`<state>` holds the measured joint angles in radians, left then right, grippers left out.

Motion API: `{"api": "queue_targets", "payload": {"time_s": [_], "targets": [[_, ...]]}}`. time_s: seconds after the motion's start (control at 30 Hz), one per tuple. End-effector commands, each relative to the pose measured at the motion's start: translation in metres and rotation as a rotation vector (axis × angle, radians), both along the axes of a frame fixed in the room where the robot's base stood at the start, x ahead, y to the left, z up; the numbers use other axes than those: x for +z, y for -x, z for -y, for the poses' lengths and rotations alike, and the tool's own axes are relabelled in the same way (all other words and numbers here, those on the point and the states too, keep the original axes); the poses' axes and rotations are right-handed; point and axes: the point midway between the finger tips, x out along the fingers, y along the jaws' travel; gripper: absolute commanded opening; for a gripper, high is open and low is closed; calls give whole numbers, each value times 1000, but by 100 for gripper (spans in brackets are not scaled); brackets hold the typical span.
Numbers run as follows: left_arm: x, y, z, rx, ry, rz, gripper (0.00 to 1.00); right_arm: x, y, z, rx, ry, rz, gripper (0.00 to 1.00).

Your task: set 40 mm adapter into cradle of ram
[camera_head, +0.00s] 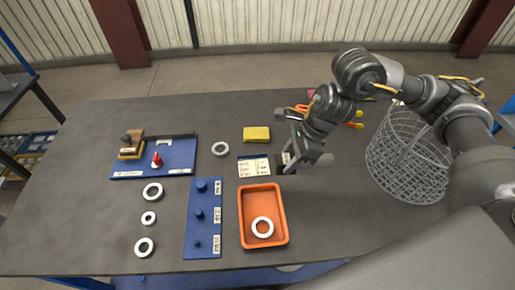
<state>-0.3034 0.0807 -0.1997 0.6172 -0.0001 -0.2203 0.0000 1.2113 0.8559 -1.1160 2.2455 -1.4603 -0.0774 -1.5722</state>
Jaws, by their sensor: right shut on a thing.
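My right gripper (288,158) is low over the table, just right of the small labelled card (254,167). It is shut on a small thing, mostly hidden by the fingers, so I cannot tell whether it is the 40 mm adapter. A blue plate (125,174) at the left carries a brown and yellow block (131,146), a red cone (157,160) and a white bracket (164,142). I cannot tell for sure which part is the ram's cradle. A blue peg board (203,231) with three labelled pegs stands at front centre. My left gripper is not in view.
White rings lie on the table (152,192), including a greyish one (220,149). An orange tray (242,220) holds another ring (262,227). A yellow block (256,133) lies behind the card. A wire basket (405,165) stands at the right.

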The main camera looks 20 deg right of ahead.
Motion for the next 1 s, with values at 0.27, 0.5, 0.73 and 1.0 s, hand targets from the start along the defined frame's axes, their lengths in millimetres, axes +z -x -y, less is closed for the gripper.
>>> {"api": "queue_targets", "payload": {"time_s": [0.27,0.5,0.73,1.0], "targets": [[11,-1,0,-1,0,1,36,-18,-43,20,-7,-3,-3,0],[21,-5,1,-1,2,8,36,-43,-84,43,-7,-3,-3,0],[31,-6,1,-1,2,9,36,-78,-109,57,-5,-2,0,0],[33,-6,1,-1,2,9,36,-92,-120,62,-1,-3,4,0]]}}
